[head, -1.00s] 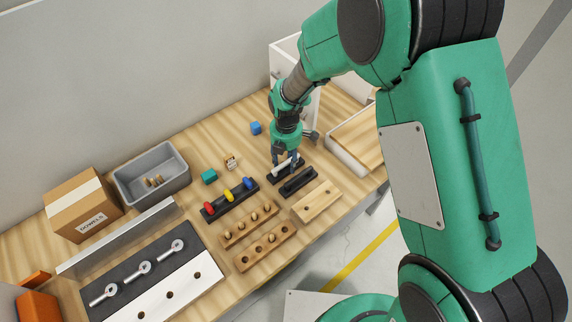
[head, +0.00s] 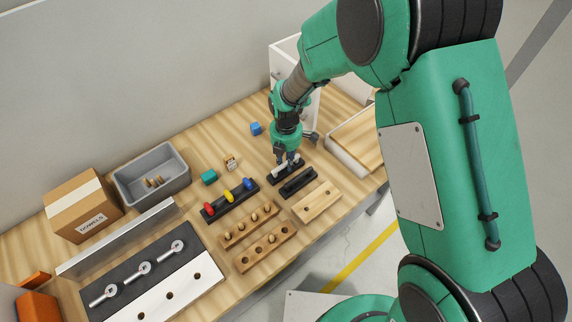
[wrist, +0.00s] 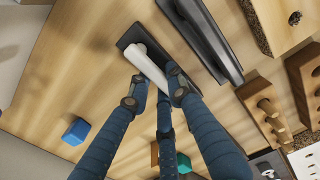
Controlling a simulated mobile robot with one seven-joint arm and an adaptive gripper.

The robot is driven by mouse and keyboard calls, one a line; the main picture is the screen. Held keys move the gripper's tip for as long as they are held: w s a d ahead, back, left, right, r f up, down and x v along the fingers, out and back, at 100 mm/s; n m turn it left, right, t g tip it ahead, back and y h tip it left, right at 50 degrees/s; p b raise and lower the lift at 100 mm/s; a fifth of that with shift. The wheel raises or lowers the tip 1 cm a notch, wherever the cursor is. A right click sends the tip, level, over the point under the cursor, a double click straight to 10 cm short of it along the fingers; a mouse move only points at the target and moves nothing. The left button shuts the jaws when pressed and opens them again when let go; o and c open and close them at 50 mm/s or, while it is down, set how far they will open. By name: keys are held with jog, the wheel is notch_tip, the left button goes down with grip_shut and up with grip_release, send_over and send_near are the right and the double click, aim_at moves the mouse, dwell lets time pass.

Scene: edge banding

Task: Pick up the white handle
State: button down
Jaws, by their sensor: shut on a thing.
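The white handle (wrist: 147,64) lies along a black base (wrist: 127,38) on the wooden bench. My gripper (wrist: 158,85) is shut on the handle, with fingers on both sides of it in the wrist view. In the head view my gripper (head: 288,162) points down at the handle (head: 280,168), and the fingers partly cover it. The handle still sits at the black base (head: 273,178); I cannot tell whether there is a gap under it.
A black handle on its own base (head: 298,183) lies close beside. A rack with red, yellow and blue pieces (head: 230,200), wooden peg blocks (head: 262,246), a blue cube (head: 256,128) and a teal block (head: 209,177) stand nearby. A drawer unit (head: 285,55) stands behind.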

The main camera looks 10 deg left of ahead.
jog(key=shift+r, duration=0.1)
notch_tip(320, 180, up, 10)
jog(key=shift+f+p, duration=0.1)
jog(key=shift+p, duration=0.5)
